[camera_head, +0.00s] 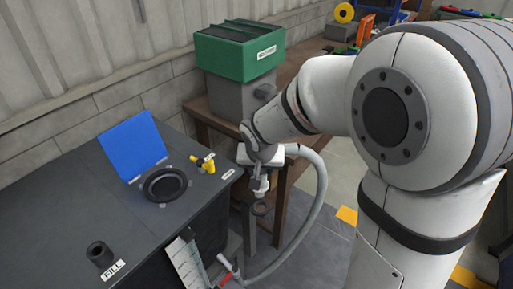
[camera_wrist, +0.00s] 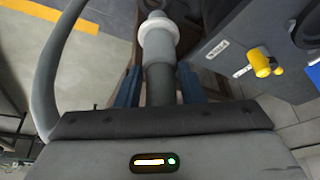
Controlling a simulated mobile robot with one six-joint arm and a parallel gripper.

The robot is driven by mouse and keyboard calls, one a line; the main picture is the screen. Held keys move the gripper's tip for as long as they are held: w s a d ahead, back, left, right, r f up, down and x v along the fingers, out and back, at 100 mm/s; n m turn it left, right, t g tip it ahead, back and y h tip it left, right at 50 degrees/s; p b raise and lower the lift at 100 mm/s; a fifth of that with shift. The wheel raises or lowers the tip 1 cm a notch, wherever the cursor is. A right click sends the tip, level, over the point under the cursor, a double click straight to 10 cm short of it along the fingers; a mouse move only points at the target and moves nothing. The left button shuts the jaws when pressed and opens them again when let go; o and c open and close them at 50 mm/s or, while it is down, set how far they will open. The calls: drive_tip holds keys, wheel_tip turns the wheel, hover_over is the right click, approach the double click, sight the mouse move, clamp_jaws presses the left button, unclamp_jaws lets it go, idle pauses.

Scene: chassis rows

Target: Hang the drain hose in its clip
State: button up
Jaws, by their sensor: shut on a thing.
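The drain hose (camera_head: 320,190) is a pale grey tube that arcs from beside my gripper down to the lower right side of the dark cabinet. It also shows at the left of the wrist view (camera_wrist: 52,70). My gripper (camera_head: 259,180) is shut on the hose's end piece, whose dark grey tube stands between the blue-padded fingers in the wrist view (camera_wrist: 160,86). A white collar (camera_wrist: 158,38) sits beyond the fingers.
The dark cabinet (camera_head: 90,215) carries a blue lid (camera_head: 132,145), a round black opening, a yellow valve (camera_head: 204,162) and a fill port (camera_head: 99,254). A red-handled tap (camera_head: 226,268) and gauge (camera_head: 186,264) are at its front.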

drive_tip(key=shift+w, duration=0.35)
drive_tip(key=shift+w+d+f, duration=0.15)
drive_tip(key=shift+f, duration=0.1)
drive_tip(key=shift+f+b, duration=1.35)
drive_tip(key=shift+f, duration=0.55)
drive_tip(key=shift+b, duration=0.6)
